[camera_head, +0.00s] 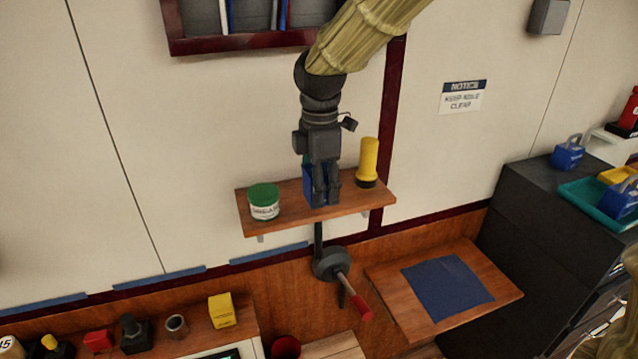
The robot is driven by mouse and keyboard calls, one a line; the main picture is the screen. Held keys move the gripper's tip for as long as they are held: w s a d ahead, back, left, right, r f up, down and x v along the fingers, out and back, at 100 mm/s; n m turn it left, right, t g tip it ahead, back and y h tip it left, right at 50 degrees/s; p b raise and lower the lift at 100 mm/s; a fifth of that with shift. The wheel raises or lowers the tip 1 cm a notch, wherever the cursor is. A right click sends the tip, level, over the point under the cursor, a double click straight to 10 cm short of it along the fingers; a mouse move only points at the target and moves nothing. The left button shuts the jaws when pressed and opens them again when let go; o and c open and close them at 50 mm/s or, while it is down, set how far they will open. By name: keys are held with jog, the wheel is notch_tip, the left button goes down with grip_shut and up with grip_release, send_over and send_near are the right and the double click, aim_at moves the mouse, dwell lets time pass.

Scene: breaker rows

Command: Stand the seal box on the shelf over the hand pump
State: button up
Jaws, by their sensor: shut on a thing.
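A blue box (308,188), which fits the seal box, is between the fingers of my gripper (323,190), upright and mostly hidden behind them. My gripper points down over the middle of the wooden shelf (286,217) and is shut on the box. The box's lower end is at the shelf top; I cannot tell whether it touches. The hand pump (330,264), grey with a red-tipped handle, is on the wall just below this shelf.
A green-lidded white tub (264,201) stands left of my gripper, and a yellow torch (367,163) stands close on its right. A dark red rack (205,45) hangs above. A lower shelf with a blue mat (447,280) is at right. A yellow box (222,310) stands on the bench.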

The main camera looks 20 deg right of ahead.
jog(key=w, duration=0.2)
jog(key=w+d+p, duration=0.1)
jog(key=w, duration=0.1)
jog(key=shift+w+f+p, duration=0.15)
jog(key=shift+f+p, duration=0.05)
jog(key=shift+p, duration=0.1)
notch_tip(320, 180, down, 2)
jog(key=shift+f+p, duration=0.1)
jog(key=shift+p, duration=0.9)
jog(key=shift+f, duration=0.65)
jog(key=o, duration=1)
jog(key=shift+f, duration=0.15)
jog(key=shift+o, duration=0.2)
notch_tip(320, 180, up, 12)
jog(key=b, duration=0.4)
jog(key=shift+r, duration=0.2)
